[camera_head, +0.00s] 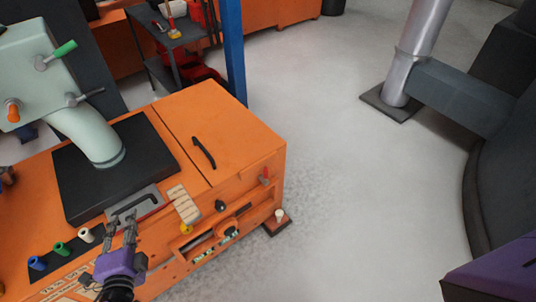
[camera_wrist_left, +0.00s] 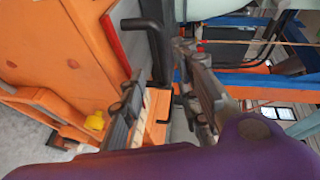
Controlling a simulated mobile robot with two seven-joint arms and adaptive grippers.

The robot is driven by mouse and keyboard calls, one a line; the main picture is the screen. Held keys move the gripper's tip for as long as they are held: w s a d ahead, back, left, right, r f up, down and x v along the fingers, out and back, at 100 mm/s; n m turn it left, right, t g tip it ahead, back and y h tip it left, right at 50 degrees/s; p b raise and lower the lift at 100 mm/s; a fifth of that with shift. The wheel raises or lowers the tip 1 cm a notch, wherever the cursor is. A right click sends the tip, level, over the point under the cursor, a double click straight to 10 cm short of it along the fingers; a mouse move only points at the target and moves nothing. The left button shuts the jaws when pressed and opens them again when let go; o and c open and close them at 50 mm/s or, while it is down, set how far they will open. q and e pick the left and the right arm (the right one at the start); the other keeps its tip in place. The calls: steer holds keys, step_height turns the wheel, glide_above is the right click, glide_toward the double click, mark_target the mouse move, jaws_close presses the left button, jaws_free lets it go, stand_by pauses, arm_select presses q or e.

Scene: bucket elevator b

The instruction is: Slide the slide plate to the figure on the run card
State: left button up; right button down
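The slide plate (camera_head: 152,194) is a grey plate with a black bar handle, set at the front edge of the black block on the orange machine. The black handle also shows in the left wrist view (camera_wrist_left: 158,45). My left gripper (camera_head: 124,224) is at the handle's near side. In the left wrist view its fingers (camera_wrist_left: 162,68) are apart, with the handle between or just beyond their tips; I cannot tell whether they touch it. A cream marked strip (camera_head: 184,204) lies right of the plate. I cannot make out a run card or its figure. My right gripper is out of view.
Blue, green and white knobs (camera_head: 60,248) stand left of my left gripper. A black handle (camera_head: 204,153) is on the orange top. A yellow knob (camera_head: 186,228) and a red lever (camera_head: 265,176) are on the front.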

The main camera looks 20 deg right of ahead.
mark_target(131, 204)
arm_select(q)
steer(key=shift+m, duration=0.6)
steer(key=x, duration=0.5)
steer(key=b+x, duration=0.1)
steer(key=x, duration=0.1)
steer(key=shift+w+d, duration=0.3)
steer(key=shift+w, duration=0.05)
jaws_close()
steer(key=shift+s, duration=0.1)
